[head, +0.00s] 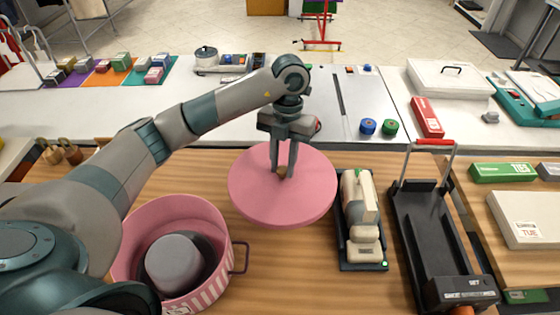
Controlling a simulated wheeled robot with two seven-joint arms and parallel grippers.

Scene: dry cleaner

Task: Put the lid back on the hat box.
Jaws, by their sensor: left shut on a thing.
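The pink round lid (260,200) is in the middle of the head view, beside and to the upper right of the hat box. My left gripper (283,172) is above the lid's centre, shut on its small brown knob. Whether the lid is lifted or touches the table is hard to tell. The open pink hat box (222,237) stands at lower left on the wooden table, with a grey hat (178,262) inside. The box has white stripes and a dark side handle. My right gripper is not in view.
A cream device on a black base (362,222) stands just right of the lid. A black tray-like stand with a red-handled frame (425,215) is further right. A grey counter (235,125) runs behind. Bare wood lies between the box and the cream device.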

